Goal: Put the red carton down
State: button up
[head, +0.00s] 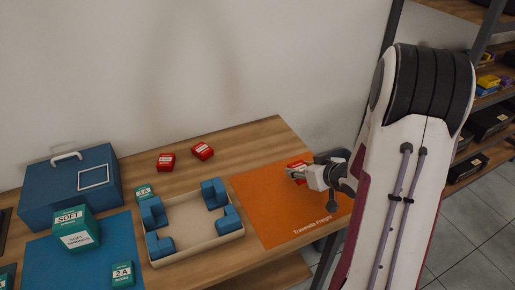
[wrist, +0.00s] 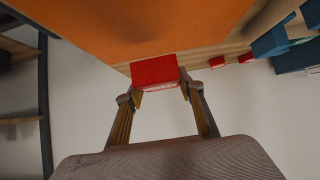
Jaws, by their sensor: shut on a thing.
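My gripper (head: 306,173) is over the far part of the orange mat (head: 272,218) at the right of the table. It is shut on a red carton (head: 296,165), partly hidden by the fingers in the head view. In the wrist view the red carton (wrist: 155,72) sits between the two fingertips (wrist: 157,92), with the orange mat (wrist: 110,28) beside it. I cannot tell whether the carton touches the mat. Two other red cartons stand on the bare wood at the back, one on the left (head: 166,161) and one on the right (head: 203,151).
A beige tray (head: 196,248) with blue corner blocks stands left of the mat. Further left are a blue case (head: 68,183), a blue mat (head: 98,268) and several green boxes (head: 75,228). A wall runs behind the table. Shelves (head: 490,95) stand at the right.

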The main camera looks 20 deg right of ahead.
jog(key=shift+n+y, duration=0.4)
jog(key=shift+n, duration=0.2)
jog(key=w, duration=0.1)
jog(key=w+a+f, duration=0.2)
jog(key=shift+w+a+f, duration=0.15)
jog(key=shift+w, duration=0.25)
jog(key=w+a+n+y, duration=0.1)
jog(key=w, duration=0.3)
jog(key=w+a+f+n+y, duration=0.1)
jog(key=w+a, duration=0.1)
jog(key=w, duration=0.3)
jog(key=w+a+n+g+y, duration=0.1)
jog(key=w, duration=0.4)
jog(key=shift+a+f, duration=0.15)
jog(key=shift+f, duration=0.1)
jog(key=shift+n+y, duration=0.5)
jog(key=shift+n, duration=0.1)
jog(key=w, duration=0.2)
jog(key=w+a, duration=0.1)
jog(key=w, duration=0.1)
jog(key=w+a, duration=0.1)
jog(key=w, duration=0.2)
jog(key=shift+r, duration=0.15)
jog(key=w+d+r+m, duration=0.1)
jog(key=w+r, duration=0.3)
jog(key=w, duration=0.3)
jog(key=shift+d+r+h, duration=0.35)
jog(key=shift+d+h, duration=0.05)
jog(key=shift+f, duration=0.1)
jog(key=shift+f, duration=3)
